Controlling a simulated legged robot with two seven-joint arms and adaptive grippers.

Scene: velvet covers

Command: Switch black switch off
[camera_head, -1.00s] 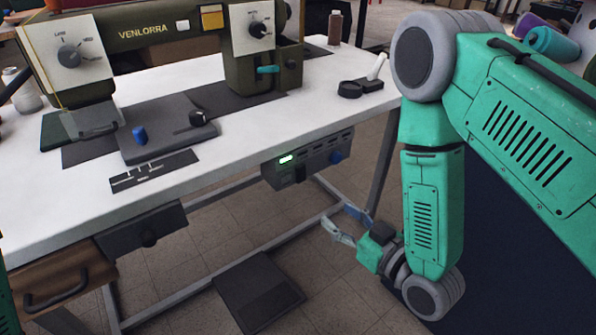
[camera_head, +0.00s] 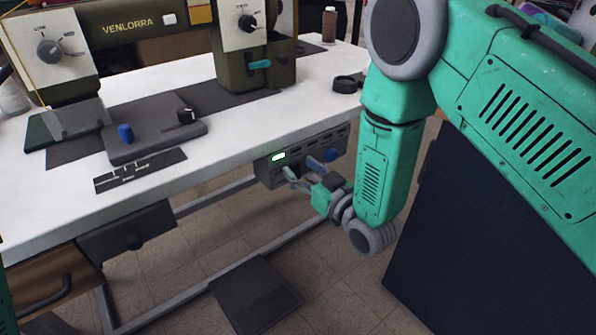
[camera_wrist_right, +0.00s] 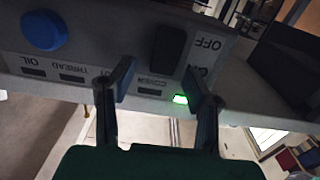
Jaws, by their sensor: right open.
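The black switch (camera_wrist_right: 166,48) is on the front of a grey control box (camera_head: 336,143) under the white table. In the right wrist view it lies just beyond and between my right gripper's fingertips (camera_wrist_right: 158,78). The view is turned over; "OFF" shows beside the switch and another label is partly covered by a finger. A green lamp (camera_wrist_right: 181,99) on the box is lit, also in the head view (camera_head: 279,157). My right gripper (camera_head: 304,173) is open and empty, close to the box front; contact cannot be told. In the head view the gripper covers the switch. My left gripper is out of view.
A blue knob (camera_wrist_right: 43,30) is on the same box, near the gripper. The white tabletop (camera_head: 232,131) hangs over the box and carries a green sewing machine (camera_head: 257,60). A drawer unit (camera_head: 128,232) is at left, and a dark pedal (camera_head: 256,293) lies on the floor.

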